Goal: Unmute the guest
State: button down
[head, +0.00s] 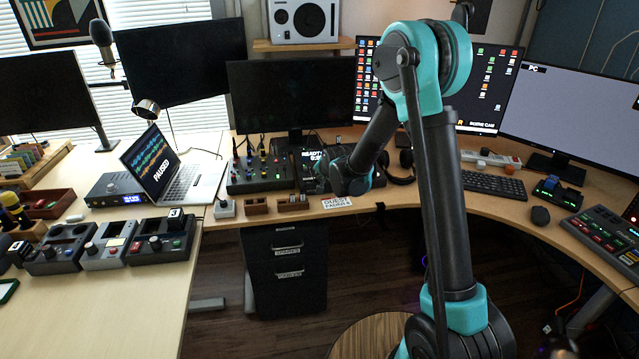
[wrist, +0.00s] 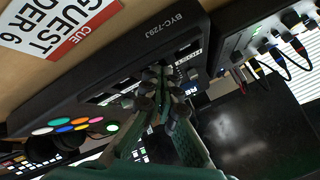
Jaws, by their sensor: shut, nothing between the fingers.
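A white sign (head: 337,203) lies on the desk's front edge. In the wrist view the sign (wrist: 58,24) reads "CUE GUEST FADER 6". Beside it is a dark console (wrist: 165,32) marked BYC-729J, with a row of dark slots or keys and a cluster of coloured round buttons (wrist: 75,126). In the head view, the console with its screen (head: 312,160) is partly hidden by my arm. My gripper (head: 345,180) is low over it. In the wrist view my gripper (wrist: 158,85) is shut and empty above the key row. Contact and any mute light cannot be told.
A mixer (head: 262,170) with several plugged cables stands just left of the console. Headphones (head: 400,170) lie right of my gripper, with a keyboard (head: 490,184) beyond. A laptop (head: 170,170) stands on the left desk.

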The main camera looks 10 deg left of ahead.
jog(key=shift+r, duration=0.5)
jog(key=shift+r, duration=2.5)
